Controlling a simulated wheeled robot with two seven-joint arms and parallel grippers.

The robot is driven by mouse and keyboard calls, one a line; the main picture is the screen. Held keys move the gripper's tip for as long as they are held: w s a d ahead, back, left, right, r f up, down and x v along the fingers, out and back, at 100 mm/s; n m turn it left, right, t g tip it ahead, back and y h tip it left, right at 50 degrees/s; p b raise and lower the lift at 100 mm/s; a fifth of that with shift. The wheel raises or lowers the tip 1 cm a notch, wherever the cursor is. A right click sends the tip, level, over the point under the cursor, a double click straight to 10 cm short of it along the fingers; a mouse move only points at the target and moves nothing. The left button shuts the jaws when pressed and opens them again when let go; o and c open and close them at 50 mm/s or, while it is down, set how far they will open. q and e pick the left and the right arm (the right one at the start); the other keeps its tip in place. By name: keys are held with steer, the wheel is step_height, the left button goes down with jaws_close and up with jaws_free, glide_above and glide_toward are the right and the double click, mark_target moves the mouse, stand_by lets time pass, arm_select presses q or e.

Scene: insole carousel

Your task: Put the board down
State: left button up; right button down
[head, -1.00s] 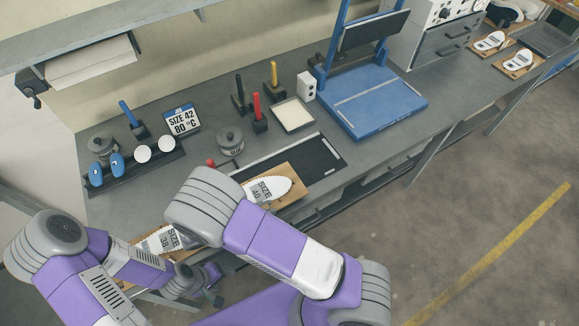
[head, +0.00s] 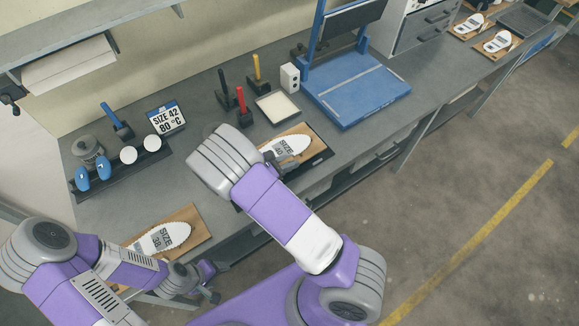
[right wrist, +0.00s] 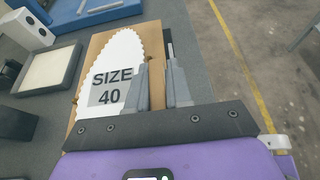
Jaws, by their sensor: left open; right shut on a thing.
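The wooden board (head: 298,158) carries a white insole marked SIZE 40 (head: 292,145). In the head view it lies over the dark mat (head: 322,160) on the bench; I cannot tell whether it touches. My right gripper (right wrist: 158,72) is shut on the board, its fingers beside the insole in the right wrist view; in the head view my arm mostly hides it. My left gripper (head: 208,284) is open and empty, low at the bench's front edge. A second board (head: 196,216) with a SIZE 38 insole (head: 163,238) lies at the front left.
Behind the mat stand a pale tray (head: 278,108), black, red and yellow handled tools, and a white box (head: 290,77). A blue press (head: 355,95) stands to the right. A size sign (head: 166,117) and a rack (head: 125,170) are at the left.

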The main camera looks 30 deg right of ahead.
steer(key=shift+w+d+f, duration=0.1)
steer(key=shift+d+f, duration=0.1)
steer(key=shift+f, duration=1.55)
steer(key=shift+b, duration=0.3)
steer(key=c, duration=1)
jaws_free()
steer(key=shift+f, duration=0.1)
steer(key=shift+c, duration=0.2)
steer(key=shift+r, duration=0.2)
steer(key=v, duration=1.2)
